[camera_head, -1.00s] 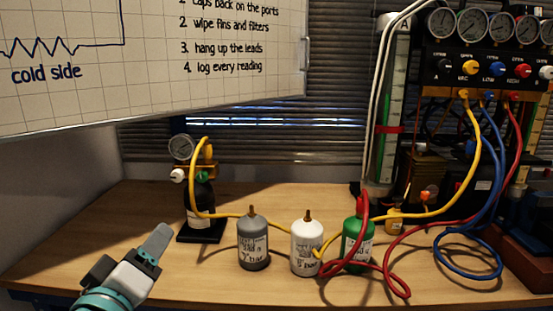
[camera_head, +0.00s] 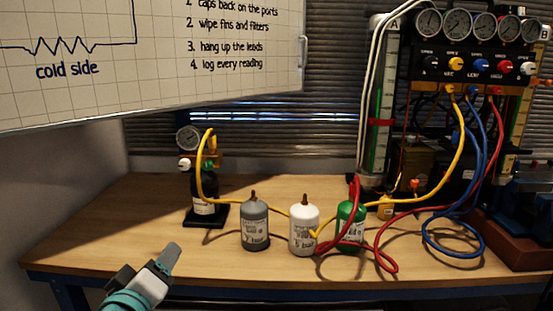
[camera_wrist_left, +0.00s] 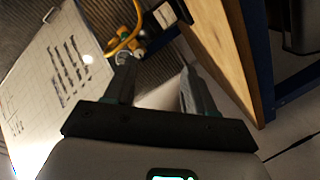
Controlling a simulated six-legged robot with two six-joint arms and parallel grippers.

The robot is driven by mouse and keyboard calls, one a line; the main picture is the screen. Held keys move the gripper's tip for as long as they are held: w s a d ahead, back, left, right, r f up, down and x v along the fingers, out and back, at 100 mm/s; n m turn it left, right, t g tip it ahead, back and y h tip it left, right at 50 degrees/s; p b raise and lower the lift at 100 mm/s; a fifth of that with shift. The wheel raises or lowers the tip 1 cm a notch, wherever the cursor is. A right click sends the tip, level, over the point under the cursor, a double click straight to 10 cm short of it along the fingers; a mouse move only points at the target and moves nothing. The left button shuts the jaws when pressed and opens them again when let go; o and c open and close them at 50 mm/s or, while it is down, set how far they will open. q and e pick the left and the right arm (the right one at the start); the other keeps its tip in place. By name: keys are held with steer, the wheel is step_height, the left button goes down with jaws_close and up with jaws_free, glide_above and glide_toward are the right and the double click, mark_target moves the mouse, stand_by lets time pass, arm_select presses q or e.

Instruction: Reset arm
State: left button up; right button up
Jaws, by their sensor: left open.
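My left gripper (camera_head: 168,258) shows at the lower left of the head view, in front of the wooden bench's left front part. In the left wrist view its two grey fingers (camera_wrist_left: 158,82) are spread apart with nothing between them. The gripper is apart from the bottles and hoses. My right gripper is not in view.
On the bench (camera_head: 110,230) stand a black bottle with a gauge (camera_head: 204,190), a grey bottle (camera_head: 255,225), a white bottle (camera_head: 303,238) and a green bottle (camera_head: 350,235). Yellow, red and blue hoses run to a gauge panel (camera_head: 470,65). A whiteboard (camera_head: 150,90) hangs upper left.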

arm_select(q)
steer(key=s+d+f+m+g, duration=0.1)
steer(key=f+g, duration=0.2)
steer(key=f, duration=0.8)
steer(key=s+f+m+g+h, duration=0.1)
steer(key=s+f+g, duration=0.15)
steer(key=f, duration=0.85)
steer(key=d+f+m+g, duration=0.1)
steer(key=f+g, duration=0.2)
steer(key=f, duration=0.9)
steer(key=s+d+f+m+g+h, duration=0.1)
steer(key=s+d+f+g, duration=0.2)
steer(key=s+f, duration=0.5)
steer(key=s+d+f+m+g+h, duration=0.1)
steer(key=s+d+f+m+g, duration=0.2)
steer(key=s+f, duration=0.5)
steer(key=s+r+g+h+p, duration=0.1)
steer(key=s+r+p, duration=0.2)
steer(key=r+p, duration=1.7)
step_height(320, 180, up, 3)
steer(key=shift+d+f+p, duration=0.1)
steer(key=shift+d+p, duration=0.15)
steer(key=shift+p, duration=0.15)
